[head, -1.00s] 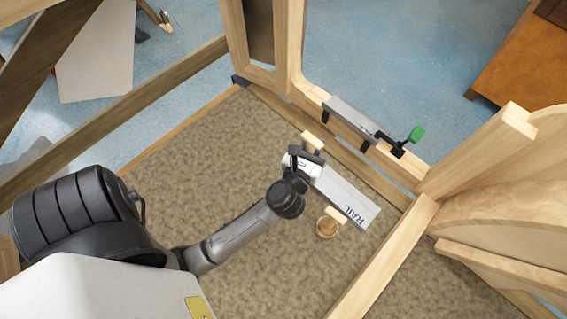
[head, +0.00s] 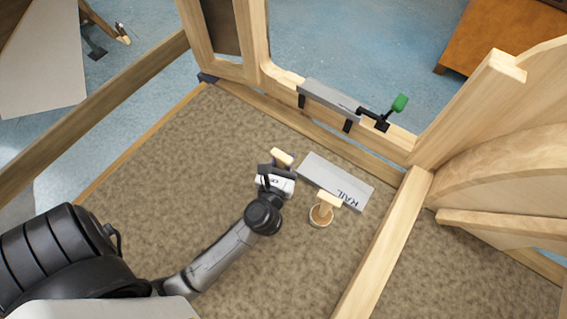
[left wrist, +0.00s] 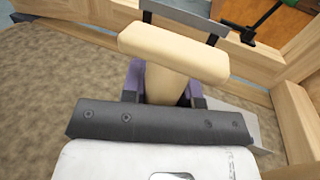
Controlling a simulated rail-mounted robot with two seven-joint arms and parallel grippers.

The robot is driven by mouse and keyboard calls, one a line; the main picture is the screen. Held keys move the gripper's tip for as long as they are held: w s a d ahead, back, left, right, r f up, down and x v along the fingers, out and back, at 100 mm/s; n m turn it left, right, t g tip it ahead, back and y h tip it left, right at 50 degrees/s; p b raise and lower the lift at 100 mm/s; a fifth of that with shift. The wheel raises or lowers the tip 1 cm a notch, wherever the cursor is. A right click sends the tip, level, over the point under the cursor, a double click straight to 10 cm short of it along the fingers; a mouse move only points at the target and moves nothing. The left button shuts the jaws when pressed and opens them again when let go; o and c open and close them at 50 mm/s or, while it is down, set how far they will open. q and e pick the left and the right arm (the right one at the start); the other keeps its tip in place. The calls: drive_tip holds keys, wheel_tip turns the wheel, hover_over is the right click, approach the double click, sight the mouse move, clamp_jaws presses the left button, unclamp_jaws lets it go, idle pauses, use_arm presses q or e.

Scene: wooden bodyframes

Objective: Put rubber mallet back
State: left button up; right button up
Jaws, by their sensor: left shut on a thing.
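My left gripper (head: 279,167) is shut on a mallet-like tool with a pale cream block head (head: 284,157), above the brown carpeted surface. In the left wrist view the cream head (left wrist: 175,52) sits crosswise beyond the fingers (left wrist: 165,85), its short thick handle between them. A second, similar tool with a pale head (head: 330,199) stands upright in a small round holder (head: 320,217), to the right of the gripper. I cannot tell by look which tool is rubber. My right gripper is not in view.
A grey board marked RAIL (head: 335,178) lies between the gripper and the wooden frame. A wooden beam (head: 388,245) bounds the right. Carpet left of the gripper is clear.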

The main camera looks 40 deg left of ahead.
use_arm(q)
drive_tip(key=shift+f, duration=0.7)
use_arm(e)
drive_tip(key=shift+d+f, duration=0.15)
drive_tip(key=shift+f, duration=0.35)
use_arm(q)
drive_tip(key=shift+f+b, duration=0.2)
drive_tip(key=shift+b, duration=0.1)
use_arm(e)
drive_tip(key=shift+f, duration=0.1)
use_arm(q)
drive_tip(key=o, duration=1)
